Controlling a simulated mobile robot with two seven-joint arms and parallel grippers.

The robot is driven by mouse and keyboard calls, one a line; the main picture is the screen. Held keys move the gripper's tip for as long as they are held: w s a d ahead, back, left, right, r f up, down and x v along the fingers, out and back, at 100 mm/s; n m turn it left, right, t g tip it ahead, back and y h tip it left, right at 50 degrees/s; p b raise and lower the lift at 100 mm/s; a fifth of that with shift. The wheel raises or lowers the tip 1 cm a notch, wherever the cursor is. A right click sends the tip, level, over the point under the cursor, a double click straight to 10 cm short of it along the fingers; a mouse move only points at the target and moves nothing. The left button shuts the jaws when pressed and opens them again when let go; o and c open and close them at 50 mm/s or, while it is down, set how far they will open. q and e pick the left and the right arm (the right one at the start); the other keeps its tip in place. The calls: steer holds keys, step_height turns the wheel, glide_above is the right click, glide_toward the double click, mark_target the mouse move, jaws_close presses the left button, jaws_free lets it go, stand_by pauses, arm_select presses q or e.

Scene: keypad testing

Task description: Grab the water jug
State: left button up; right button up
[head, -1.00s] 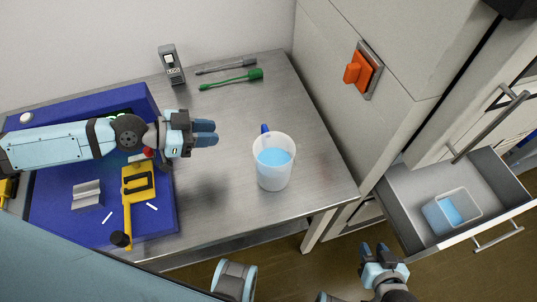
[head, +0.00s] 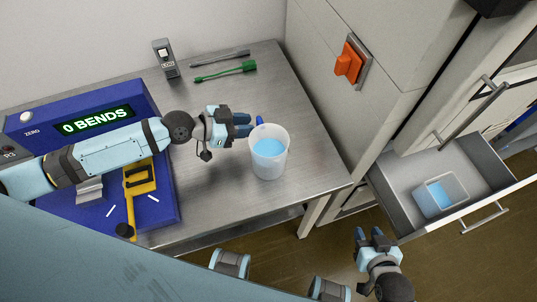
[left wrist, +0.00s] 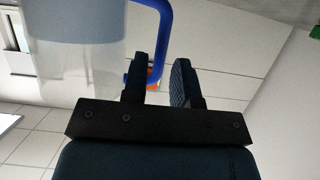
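The water jug (head: 268,165) is a translucent cup of light-blue water, standing upright near the table's right side. Its blue handle (head: 259,120) is on its far side, partly hidden in the head view. My left gripper (head: 243,125) is just left of the handle, fingers pointing right. In the left wrist view the jug (left wrist: 75,60) is at left. Its looped handle (left wrist: 166,30) runs down into the gap between the open fingers of my left gripper (left wrist: 160,75); contact cannot be told. My right gripper (head: 371,237) is open and empty, below and right of the table.
A blue device reading "0 BENDS" (head: 110,95) with a yellow lever (head: 140,180) fills the table's left. A handheld meter (head: 165,60) and a green tool (head: 225,72) lie behind. An open drawer (head: 400,205) holds a container (head: 440,195) at right.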

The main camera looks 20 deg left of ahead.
arm_select(q)
steer(key=x, duration=0.3)
steer(key=shift+w+d, duration=0.1)
jaws_close()
steer(key=shift+r, duration=0.15)
